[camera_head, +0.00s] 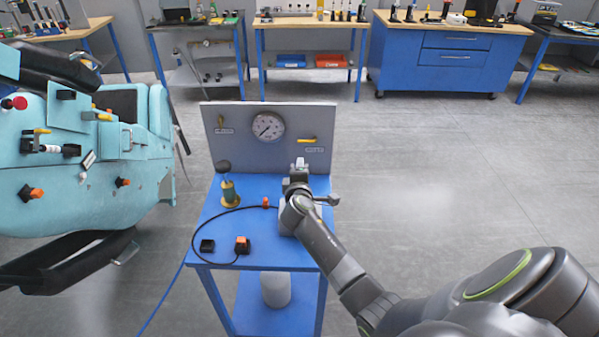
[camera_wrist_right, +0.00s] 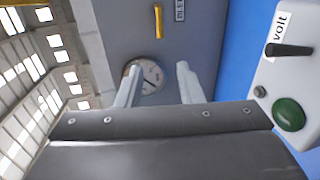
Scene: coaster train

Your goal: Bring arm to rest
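My right arm reaches in from the lower right in the head view. Its right gripper (camera_head: 300,165) is over the right part of the blue cart, in front of the upright grey panel. In the right wrist view the two fingers of the right gripper (camera_wrist_right: 158,80) stand apart with nothing between them. Behind them show the grey panel (camera_wrist_right: 205,50) and its round gauge (camera_wrist_right: 152,77). I do not see my left gripper in either view.
The blue cart (camera_head: 262,226) carries the gauge panel (camera_head: 240,160), a black cable, an orange-and-black connector (camera_head: 242,245) and a brass post (camera_head: 229,192). A white box with a green button (camera_wrist_right: 290,115) is beside the gripper. The teal train car (camera_head: 90,200) stands left; the right floor is clear.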

